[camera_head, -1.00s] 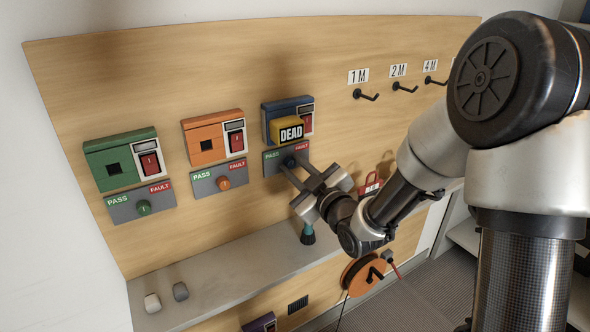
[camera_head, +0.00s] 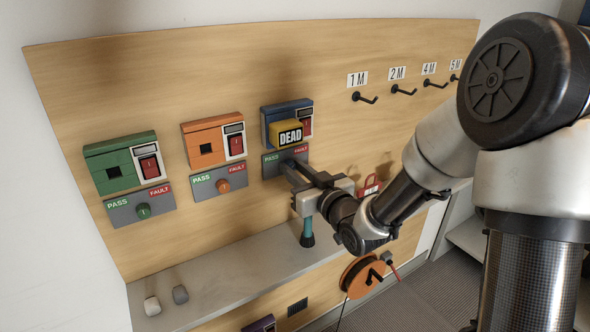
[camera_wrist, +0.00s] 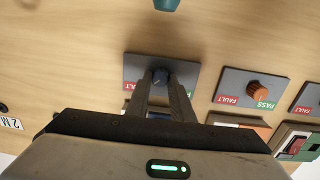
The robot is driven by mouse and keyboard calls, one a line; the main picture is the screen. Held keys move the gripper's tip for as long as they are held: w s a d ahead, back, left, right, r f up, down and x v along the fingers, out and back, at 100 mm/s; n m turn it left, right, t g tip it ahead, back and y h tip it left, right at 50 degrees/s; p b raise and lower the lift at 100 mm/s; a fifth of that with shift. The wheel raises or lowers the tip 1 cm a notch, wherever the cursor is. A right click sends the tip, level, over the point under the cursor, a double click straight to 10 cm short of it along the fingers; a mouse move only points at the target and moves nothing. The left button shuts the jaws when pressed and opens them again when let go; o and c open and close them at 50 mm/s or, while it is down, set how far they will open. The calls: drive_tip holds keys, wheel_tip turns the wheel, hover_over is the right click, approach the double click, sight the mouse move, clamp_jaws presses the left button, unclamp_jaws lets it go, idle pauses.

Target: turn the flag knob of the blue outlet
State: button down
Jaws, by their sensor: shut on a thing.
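The blue outlet (camera_head: 267,112) is on the wooden board, with a yellow block marked DEAD (camera_head: 287,133) on its front. Below it is a grey plate (camera_head: 271,167) with a green PASS label at left and a red FAULT label at right. My gripper (camera_head: 290,168) reaches this plate from the lower right, its fingers hiding the knob in the head view. In the wrist view the dark blue flag knob (camera_wrist: 160,77) shows between the fingertips. My gripper is shut on it. The exact angle of the knob's flag is hard to read.
To the left are the orange outlet (camera_head: 205,144) and green outlet (camera_head: 117,164), each above its own knob plate. A grey shelf (camera_head: 225,272) runs below, with two small blocks at its left end. Hooks (camera_head: 365,98) line the right; a red padlock (camera_head: 369,186) is lower right.

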idle(0.3)
drive_tip(key=c, duration=1.5)
unclamp_jaws()
drive_tip(key=shift+c, duration=0.2)
